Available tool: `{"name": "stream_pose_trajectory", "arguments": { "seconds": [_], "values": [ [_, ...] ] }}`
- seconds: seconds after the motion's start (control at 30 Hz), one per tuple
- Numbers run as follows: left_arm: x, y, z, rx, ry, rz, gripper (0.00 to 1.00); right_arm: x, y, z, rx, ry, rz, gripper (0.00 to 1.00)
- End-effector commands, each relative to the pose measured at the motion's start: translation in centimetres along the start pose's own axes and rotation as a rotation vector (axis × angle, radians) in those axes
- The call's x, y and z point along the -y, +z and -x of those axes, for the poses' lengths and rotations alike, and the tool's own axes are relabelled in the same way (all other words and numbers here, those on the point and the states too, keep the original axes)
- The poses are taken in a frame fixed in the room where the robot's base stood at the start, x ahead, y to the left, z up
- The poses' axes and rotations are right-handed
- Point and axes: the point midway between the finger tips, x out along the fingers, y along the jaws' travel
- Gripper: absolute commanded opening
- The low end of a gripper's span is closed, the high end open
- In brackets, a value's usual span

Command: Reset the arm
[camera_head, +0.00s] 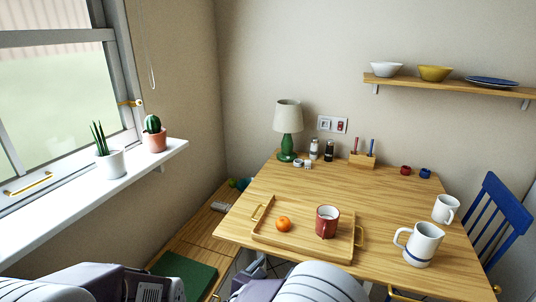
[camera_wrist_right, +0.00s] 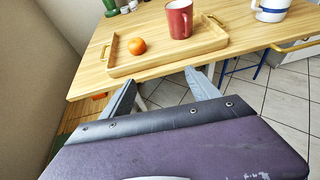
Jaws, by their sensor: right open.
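My right gripper (camera_wrist_right: 163,92) shows in the right wrist view, its two grey fingers spread apart with nothing between them. It is just off the near edge of the wooden table (camera_wrist_right: 85,82), with the wooden tray (camera_wrist_right: 155,67) beyond it. In the head view, white and lilac parts of my arms show along the bottom edge, and no fingertips can be made out there. My left gripper's fingers are not in sight.
The tray (camera_head: 287,248) holds an orange (camera_head: 283,224) and a red mug (camera_head: 327,222). A white pitcher (camera_head: 420,245) and white mug (camera_head: 445,208) stand right of it. A windowsill with cacti (camera_head: 153,135) is at left, a blue chair (camera_head: 500,215) at right.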

Motion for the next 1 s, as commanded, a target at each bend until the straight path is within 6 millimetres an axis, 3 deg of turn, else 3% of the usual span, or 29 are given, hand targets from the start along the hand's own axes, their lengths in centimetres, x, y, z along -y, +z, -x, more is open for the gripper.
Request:
{"name": "stream_pose_trajectory", "arguments": {
  "seconds": [0.23, 0.4, 0.53, 0.6, 0.67, 0.77, 0.87, 1.0],
  "values": [
    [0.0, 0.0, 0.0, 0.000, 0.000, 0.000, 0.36, 6.1, 3.5, -3.8, -0.002, -0.167, -0.124, 0.70],
    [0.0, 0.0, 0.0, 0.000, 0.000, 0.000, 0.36, 14.0, 4.2, -5.7, -0.062, -0.379, -0.282, 0.70],
    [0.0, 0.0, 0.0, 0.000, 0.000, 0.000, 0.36, 22.4, 2.2, -5.3, -0.170, -0.626, -0.541, 0.70],
    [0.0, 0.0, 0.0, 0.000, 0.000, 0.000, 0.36, 26.6, -0.4, -3.6, -0.246, -0.793, -0.771, 0.70],
    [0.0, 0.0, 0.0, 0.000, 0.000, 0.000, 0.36, 28.9, -3.2, -1.5, -0.311, -0.938, -1.016, 0.70],
    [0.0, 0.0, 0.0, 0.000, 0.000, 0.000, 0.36, 29.3, -6.8, 1.4, -0.377, -1.123, -1.407, 0.70],
    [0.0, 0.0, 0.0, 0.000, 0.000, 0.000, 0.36, 27.4, -9.0, 3.1, -0.409, -1.251, -1.751, 0.70],
    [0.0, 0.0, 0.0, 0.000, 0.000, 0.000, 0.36, 23.2, -10.8, 4.1, -0.421, -1.387, -2.157, 0.70]
  ]
}}
